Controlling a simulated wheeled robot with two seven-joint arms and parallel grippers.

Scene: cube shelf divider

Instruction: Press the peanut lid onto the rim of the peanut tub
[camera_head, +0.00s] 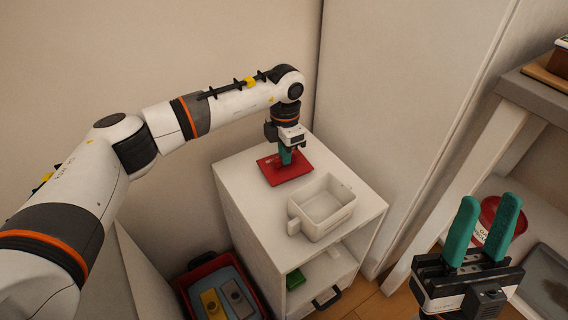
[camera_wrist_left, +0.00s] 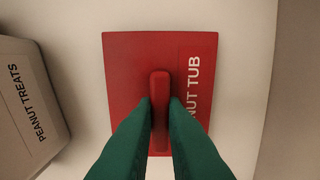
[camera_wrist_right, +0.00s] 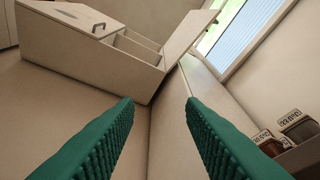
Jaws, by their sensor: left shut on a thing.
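The peanut lid (camera_head: 283,168) is a flat red square with a raised handle, lying flat on or just above the white cabinet top; I cannot tell which. In the left wrist view the lid (camera_wrist_left: 128,80) shows part of the words "NUT TUB". My left gripper (camera_head: 287,155) is shut on the lid's handle (camera_wrist_left: 159,100). The peanut tub (camera_head: 323,207) is a white open box with a side handle, in front of the lid and to its right, apart from it. Its side (camera_wrist_left: 25,100) reads "PEANUT TREATS" in the left wrist view. My right gripper (camera_head: 485,230) is open and empty.
The white cabinet (camera_head: 250,240) has an open shelf with a green object (camera_head: 295,279). A red crate (camera_head: 188,285) with grey and yellow things stands on the floor at its left. A shelf unit (camera_head: 500,140) with a red bowl (camera_head: 490,212) stands at the right.

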